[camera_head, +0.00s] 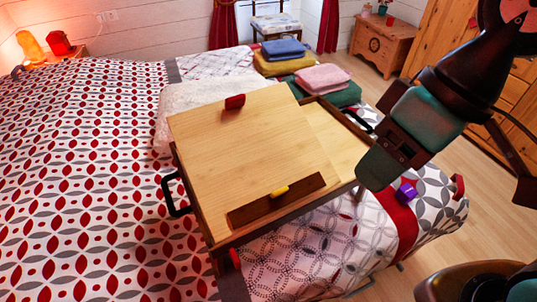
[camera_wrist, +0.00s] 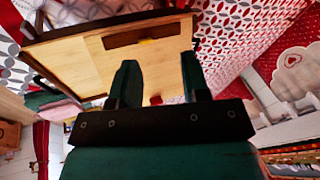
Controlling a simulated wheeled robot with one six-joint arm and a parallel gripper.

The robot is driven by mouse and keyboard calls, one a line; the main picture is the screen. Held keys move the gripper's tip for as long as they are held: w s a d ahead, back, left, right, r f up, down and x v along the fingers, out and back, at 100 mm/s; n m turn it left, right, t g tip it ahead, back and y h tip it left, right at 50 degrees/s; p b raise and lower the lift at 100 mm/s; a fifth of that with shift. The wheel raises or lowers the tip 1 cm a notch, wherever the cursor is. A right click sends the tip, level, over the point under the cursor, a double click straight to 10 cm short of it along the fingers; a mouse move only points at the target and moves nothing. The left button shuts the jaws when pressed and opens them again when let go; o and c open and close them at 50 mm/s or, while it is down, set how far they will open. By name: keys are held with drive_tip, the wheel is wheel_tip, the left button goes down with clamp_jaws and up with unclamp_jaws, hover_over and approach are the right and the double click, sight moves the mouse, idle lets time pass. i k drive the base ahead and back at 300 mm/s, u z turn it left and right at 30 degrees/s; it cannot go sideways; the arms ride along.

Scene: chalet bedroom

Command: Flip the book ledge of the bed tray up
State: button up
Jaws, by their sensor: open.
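The bed tray (camera_head: 185,130) stands on the bed, with a pale wooden top panel (camera_head: 235,140), a dark frame and black side handles. The book ledge (camera_head: 250,214) is a dark brown strip near the panel's front edge, with a yellow tab (camera_head: 280,191) on it. It looks flat against the panel. A red tab (camera_head: 235,102) sits at the panel's far edge. My gripper (camera_head: 374,168) is beside the tray's right side, apart from the ledge. In the wrist view my gripper (camera_wrist: 160,76) is open and empty, with the ledge (camera_wrist: 122,40) beyond the fingers.
Folded towels (camera_head: 322,78) lie on the bed behind the tray. A purple object (camera_head: 406,190) lies on the bed to the right. A wooden chest (camera_head: 382,45) and a chair (camera_head: 276,22) stand at the back. Wooden floor (camera_head: 480,215) is free at the right.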

sight(243, 216)
drive_tip(key=u, duration=0.9)
drive_tip(key=k, duration=0.6)
drive_tip(key=z, duration=0.25)
drive_tip(key=i, duration=0.55)
drive_tip(key=z, duration=0.05)
